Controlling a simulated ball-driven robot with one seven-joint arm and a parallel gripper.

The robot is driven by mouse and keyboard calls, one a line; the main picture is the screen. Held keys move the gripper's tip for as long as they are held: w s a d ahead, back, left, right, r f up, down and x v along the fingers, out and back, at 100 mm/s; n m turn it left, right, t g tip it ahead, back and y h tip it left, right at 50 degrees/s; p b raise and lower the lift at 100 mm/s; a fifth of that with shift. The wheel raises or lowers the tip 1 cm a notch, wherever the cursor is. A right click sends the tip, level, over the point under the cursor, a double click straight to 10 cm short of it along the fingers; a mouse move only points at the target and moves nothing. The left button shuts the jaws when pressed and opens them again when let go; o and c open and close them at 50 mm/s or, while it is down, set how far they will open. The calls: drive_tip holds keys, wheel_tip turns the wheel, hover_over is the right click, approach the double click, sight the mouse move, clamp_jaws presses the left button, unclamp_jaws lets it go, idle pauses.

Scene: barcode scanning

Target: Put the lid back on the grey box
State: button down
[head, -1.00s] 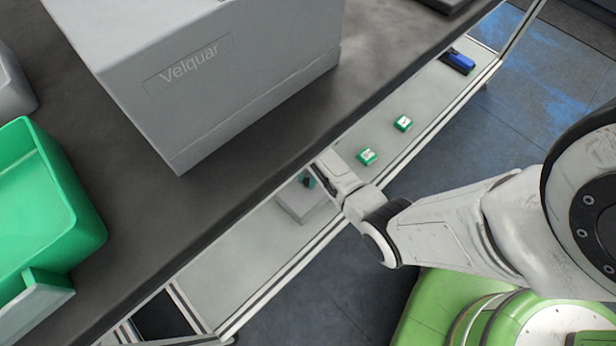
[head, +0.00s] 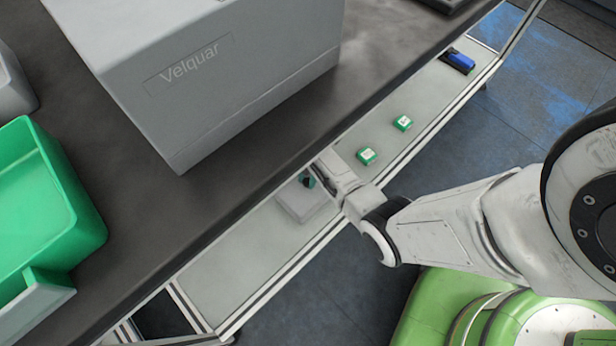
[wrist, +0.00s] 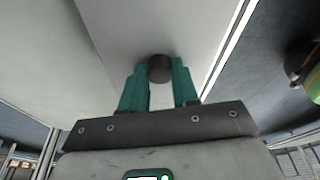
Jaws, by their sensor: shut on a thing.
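My gripper (head: 308,182) is at the shelf strip below the table edge, its teal fingers shut on the lid's dark round knob. The wrist view shows the knob (wrist: 160,68) between the two fingers. The lid (head: 301,204) is a flat light-grey piece under the fingers, and it fills much of the upper wrist view (wrist: 140,25). I cannot tell whether the lid rests on something or hangs just above the shelf. No open grey box shows clearly near it. A large grey box marked Velquar (head: 200,100) stands on the table, up and left of my gripper.
The narrow pale shelf (head: 235,265) is clear to the lower left. Two small green-and-white boxes (head: 366,155) (head: 403,122) and a blue-black item (head: 458,61) lie further along it. A green bin (head: 75,190) stands on the dark table (head: 150,215) at left.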

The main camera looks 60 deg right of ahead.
idle(0.4)
drive_tip(key=shift+c, duration=1.4)
unclamp_jaws()
drive_tip(key=shift+r, duration=0.1)
drive_tip(key=shift+r+p, duration=3.45)
drive_tip(key=shift+p, duration=0.1)
clamp_jaws()
